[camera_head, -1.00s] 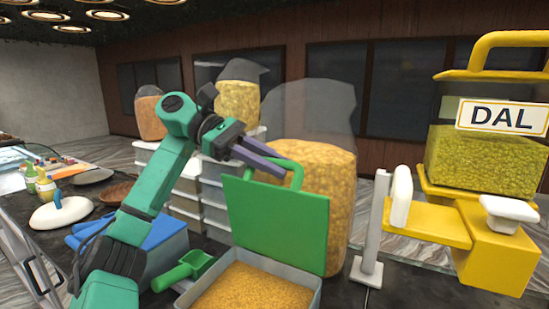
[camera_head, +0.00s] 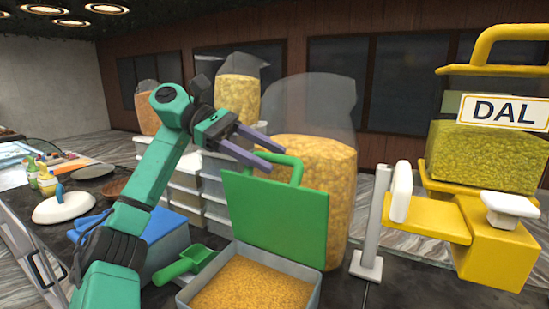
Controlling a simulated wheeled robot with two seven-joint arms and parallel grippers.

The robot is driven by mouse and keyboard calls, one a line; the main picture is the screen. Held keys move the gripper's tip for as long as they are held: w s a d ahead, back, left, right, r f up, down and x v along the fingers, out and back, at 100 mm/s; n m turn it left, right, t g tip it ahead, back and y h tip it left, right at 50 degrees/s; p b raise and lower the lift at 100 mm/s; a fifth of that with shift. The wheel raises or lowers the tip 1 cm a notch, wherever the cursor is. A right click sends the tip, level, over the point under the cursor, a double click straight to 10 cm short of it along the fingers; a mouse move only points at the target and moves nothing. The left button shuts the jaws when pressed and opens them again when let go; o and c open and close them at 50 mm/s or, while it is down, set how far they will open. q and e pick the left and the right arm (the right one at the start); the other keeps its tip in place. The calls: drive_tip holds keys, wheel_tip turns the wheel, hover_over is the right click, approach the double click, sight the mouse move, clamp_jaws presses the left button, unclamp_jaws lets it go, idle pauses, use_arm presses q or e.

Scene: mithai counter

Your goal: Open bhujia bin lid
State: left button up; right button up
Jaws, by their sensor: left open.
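The bhujia bin (camera_head: 313,297) is a grey box full of orange-yellow bhujia (camera_head: 250,287). Its green lid (camera_head: 277,215) stands up at the back edge of the bin, with a green handle (camera_head: 298,171) at its top. My left gripper (camera_head: 278,158) is open beside the top of the lid, near the handle. Its purple fingers point right, and nothing shows between them. I cannot tell whether a finger touches the handle. My right gripper is not in view.
A green scoop (camera_head: 184,265) lies left of the bin, next to a blue-lidded bin (camera_head: 165,243). A yellow dal dispenser (camera_head: 490,150) stands at the right, with a grey post (camera_head: 375,225) before it. A large bag of snacks (camera_head: 330,165) is behind the lid.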

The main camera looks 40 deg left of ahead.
use_arm(q)
drive_tip(key=v, duration=0.5)
drive_tip(key=shift+a, duration=0.25)
